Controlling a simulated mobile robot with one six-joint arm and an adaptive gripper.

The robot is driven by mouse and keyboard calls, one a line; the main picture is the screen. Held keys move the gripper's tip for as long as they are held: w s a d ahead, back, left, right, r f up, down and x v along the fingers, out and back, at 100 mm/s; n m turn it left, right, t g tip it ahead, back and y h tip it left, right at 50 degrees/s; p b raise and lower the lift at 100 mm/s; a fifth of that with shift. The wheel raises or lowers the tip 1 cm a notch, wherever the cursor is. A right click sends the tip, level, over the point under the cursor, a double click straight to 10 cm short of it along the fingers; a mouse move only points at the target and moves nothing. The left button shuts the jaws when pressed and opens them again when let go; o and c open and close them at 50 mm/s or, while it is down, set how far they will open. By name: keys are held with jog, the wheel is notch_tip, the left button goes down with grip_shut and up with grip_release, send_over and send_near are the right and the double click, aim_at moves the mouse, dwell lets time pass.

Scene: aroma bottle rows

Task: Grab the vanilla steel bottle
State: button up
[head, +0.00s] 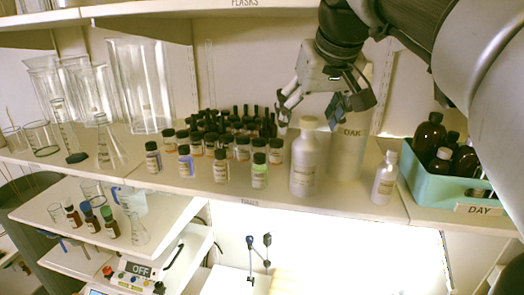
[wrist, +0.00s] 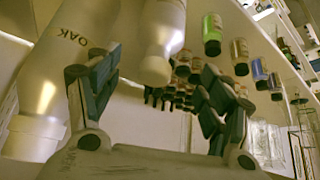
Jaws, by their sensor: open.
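Three pale metallic bottles stand at the front right of the shelf in the head view. The largest, marked OAK (head: 352,150), stands behind. A middle-sized bottle with a beige cap (head: 305,165) stands in front of it. A small one (head: 384,182) stands at the right. I cannot read which is vanilla. My gripper (head: 312,103) is open and empty, close above and behind the middle bottle. In the wrist view the open fingers (wrist: 155,92) show the middle bottle's cap (wrist: 155,70) between them in the picture, and the OAK bottle (wrist: 60,70) at left.
Several small dark-capped vials (head: 220,168) stand in rows left of the bottles. A teal crate (head: 425,185) of brown bottles, marked DAY, is at the right. Glass cylinders (head: 135,90) stand at the far left. An upper shelf (head: 150,12) runs above.

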aim_at(304, 141)
jog(key=x, duration=0.2)
jog(key=shift+w+f, duration=0.2)
jog(key=shift+f, duration=0.15)
jog(key=shift+s+d+x, duration=0.15)
jog(key=shift+x, duration=1.15)
jog(key=shift+s+d+x, duration=0.1)
jog(key=shift+d+x, duration=0.1)
jog(key=shift+x, duration=1.1)
jog(key=shift+f, duration=0.2)
jog(key=shift+s, duration=0.1)
jog(key=shift+c, duration=0.5)
jog(key=c, duration=1.3)
jog(key=shift+r, duration=0.1)
